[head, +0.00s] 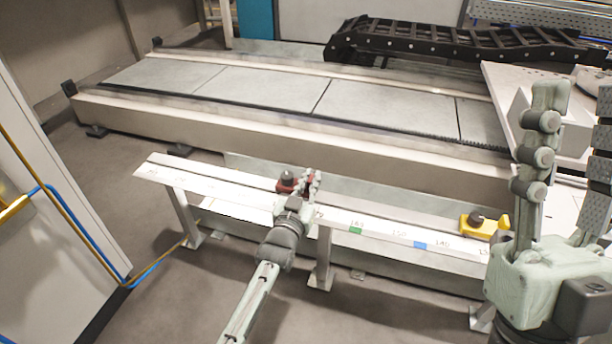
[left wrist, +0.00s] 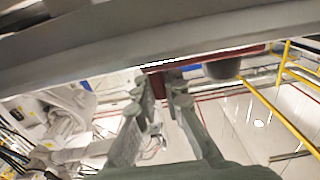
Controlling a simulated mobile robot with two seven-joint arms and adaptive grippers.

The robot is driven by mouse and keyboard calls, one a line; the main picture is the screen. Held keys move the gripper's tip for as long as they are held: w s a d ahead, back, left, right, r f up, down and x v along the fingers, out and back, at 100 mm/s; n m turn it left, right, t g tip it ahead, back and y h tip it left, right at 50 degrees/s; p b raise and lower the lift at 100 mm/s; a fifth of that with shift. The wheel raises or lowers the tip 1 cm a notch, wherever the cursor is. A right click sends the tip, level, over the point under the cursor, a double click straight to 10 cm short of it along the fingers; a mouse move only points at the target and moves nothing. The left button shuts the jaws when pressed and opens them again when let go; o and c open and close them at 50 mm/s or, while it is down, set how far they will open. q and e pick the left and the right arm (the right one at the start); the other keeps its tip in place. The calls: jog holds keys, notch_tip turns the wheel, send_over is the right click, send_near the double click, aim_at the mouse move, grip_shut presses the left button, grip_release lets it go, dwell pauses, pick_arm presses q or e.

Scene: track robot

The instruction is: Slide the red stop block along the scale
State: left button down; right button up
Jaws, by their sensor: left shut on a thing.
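The red stop block (head: 285,187), with a dark knob on top, sits on the pale scale rail (head: 215,186) left of the rail's middle. My left gripper (head: 311,181) is at the block's right side, its fingers shut on it and hiding part of it. In the left wrist view, the two fingertips (left wrist: 164,88) close on the red block (left wrist: 159,82), under the rail's edge. The dark knob (left wrist: 222,68) shows beside them. My right gripper (head: 570,150) is large in the right foreground, its fingers apart with nothing between them.
A yellow block (head: 481,228) with a dark knob sits farther right on the rail. A green mark (head: 356,231) and a blue mark (head: 420,245) lie between the two blocks. A long track bed (head: 270,123) runs behind. The rail left of the red block is clear.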

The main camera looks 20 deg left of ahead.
pick_arm(q)
jog(key=shift+d, duration=0.75)
jog(key=c, duration=1.6)
grip_release()
jog(key=shift+a, duration=0.1)
jog(key=s, duration=1.2)
jog(key=shift+a, duration=0.25)
